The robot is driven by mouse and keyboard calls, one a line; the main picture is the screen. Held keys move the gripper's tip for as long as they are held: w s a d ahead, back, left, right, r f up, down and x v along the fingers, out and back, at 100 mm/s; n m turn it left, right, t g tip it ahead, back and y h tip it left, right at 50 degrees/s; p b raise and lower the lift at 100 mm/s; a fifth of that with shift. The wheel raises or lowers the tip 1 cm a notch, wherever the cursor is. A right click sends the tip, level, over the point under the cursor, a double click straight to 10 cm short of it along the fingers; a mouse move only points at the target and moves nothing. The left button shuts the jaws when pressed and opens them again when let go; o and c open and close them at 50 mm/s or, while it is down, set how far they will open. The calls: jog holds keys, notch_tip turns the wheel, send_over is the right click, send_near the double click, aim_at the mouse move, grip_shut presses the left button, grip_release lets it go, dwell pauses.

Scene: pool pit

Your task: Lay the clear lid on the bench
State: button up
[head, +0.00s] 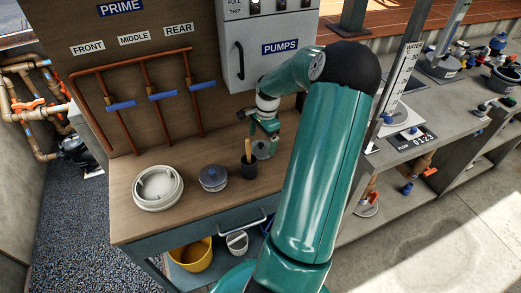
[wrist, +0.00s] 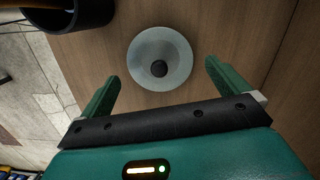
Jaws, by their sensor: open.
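The clear lid (wrist: 172,80), a pale see-through disc with a dark knob in its middle, lies on the wooden bench (wrist: 225,25) in the wrist view. In the head view the lid (head: 264,150) shows under my gripper, partly hidden by it, on the bench top (head: 190,215). My gripper (wrist: 161,72) is open and empty. Its two fingers point toward the lid, one on each side of it in the picture, and appear apart from it. The exact height of the fingers above the bench is hard to tell.
A black cup (head: 249,169) with a wooden-handled tool stands close left of the lid. Bare bench lies in front. The pumps cabinet (head: 265,75) rises behind.

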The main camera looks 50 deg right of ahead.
aim_at(261, 148)
jog(key=shift+a+f, duration=0.2)
jog(key=shift+f, duration=0.95)
jog(key=c, duration=1)
jog(key=shift+r, duration=0.15)
